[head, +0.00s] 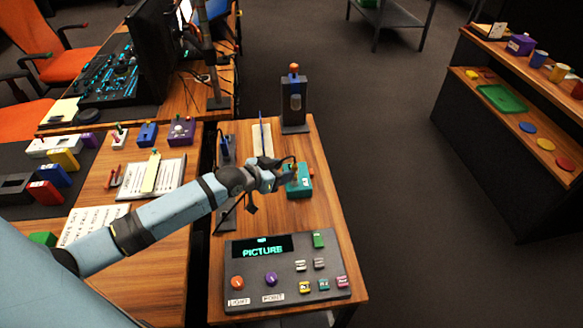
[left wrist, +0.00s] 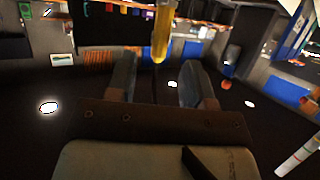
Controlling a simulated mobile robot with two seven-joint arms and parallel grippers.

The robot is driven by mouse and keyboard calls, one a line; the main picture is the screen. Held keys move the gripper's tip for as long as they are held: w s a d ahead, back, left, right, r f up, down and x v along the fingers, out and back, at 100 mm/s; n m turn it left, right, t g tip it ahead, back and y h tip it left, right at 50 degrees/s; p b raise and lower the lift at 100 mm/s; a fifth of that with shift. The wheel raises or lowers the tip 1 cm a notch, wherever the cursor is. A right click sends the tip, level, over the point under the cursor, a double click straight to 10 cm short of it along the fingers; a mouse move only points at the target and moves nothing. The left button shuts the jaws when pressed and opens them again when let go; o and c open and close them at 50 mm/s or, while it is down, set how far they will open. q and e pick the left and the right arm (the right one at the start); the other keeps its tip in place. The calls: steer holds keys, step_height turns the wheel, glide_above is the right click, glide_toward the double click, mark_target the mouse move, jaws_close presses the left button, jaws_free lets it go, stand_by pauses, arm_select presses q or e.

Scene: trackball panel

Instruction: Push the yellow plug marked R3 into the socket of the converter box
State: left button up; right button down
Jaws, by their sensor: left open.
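My left gripper (head: 284,174) reaches in from the left and is at the left side of a teal box (head: 299,190) on the narrow wooden table. I cannot tell if they touch. The teal box may be the converter box; no R3 mark or socket can be read. In the left wrist view my left gripper (left wrist: 157,85) has its two fingers apart. A yellow rod-like piece (left wrist: 162,32) comes down from the top edge, beyond the fingers; it may be the yellow plug, and it is not held. My right gripper is out of view.
A control panel (head: 246,282) with a lit "PICTURE" display, knobs and coloured keys stands at the near end of the table. A dark upright device (head: 295,103) with an orange top stands at the far end. Bare wood shows right of the teal box.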

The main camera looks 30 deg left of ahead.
arm_select(q)
steer(key=v, duration=0.9)
steer(key=shift+w, duration=0.1)
